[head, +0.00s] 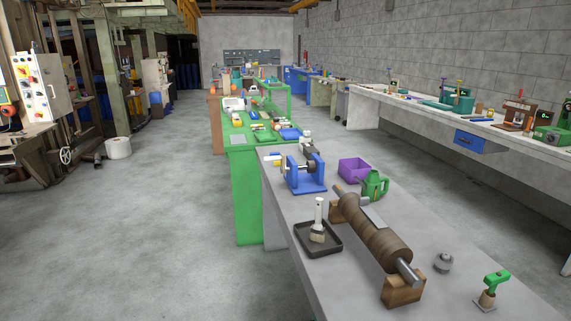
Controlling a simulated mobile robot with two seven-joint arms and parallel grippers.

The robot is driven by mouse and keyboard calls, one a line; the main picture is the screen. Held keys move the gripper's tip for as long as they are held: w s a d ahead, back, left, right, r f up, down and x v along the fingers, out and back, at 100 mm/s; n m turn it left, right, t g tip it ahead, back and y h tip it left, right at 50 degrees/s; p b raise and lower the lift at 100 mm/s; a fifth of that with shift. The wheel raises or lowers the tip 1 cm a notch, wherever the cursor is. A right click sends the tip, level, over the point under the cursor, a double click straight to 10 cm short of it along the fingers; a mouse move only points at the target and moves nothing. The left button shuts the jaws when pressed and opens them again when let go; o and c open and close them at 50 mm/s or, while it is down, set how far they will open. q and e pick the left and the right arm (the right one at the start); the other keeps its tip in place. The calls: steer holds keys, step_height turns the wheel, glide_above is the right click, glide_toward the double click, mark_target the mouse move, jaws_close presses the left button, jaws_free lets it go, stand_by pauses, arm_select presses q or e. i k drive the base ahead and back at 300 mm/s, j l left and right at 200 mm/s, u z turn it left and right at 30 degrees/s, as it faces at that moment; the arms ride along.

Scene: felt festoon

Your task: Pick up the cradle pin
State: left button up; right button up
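A brown ribbed roller (372,229) lies across wooden cradle blocks, with the near block (403,290) at the front of the grey bench (325,285). A grey metal shaft end (409,272) sticks out of the roller's near end over that block. A flat grey piece (373,215) shows at the roller's right side. I cannot tell which part is the cradle pin; no separate pin is clear at this size. Neither of my grippers is in view.
A black tray (337,249) with a white-handled brush (318,222) lies left of the roller. A small grey knobbed part (443,262) and a green-topped tool (495,286) stand at right.

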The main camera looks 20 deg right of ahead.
mark_target(491, 280)
steer(key=k+l, duration=0.1)
steer(key=l, duration=0.35)
steer(key=k+l, duration=0.1)
steer(key=l, duration=0.4)
steer(key=k+l, duration=0.1)
steer(key=l, duration=0.35)
steer(key=k+l, duration=0.1)
steer(key=l, duration=0.35)
steer(key=k+l, duration=0.1)
steer(key=l, duration=0.35)
steer(key=k+l, duration=0.1)
steer(key=l, duration=0.4)
steer(key=k+l, duration=0.15)
steer(key=l, duration=0.3)
steer(key=k+l, duration=0.1)
steer(key=l, duration=0.35)
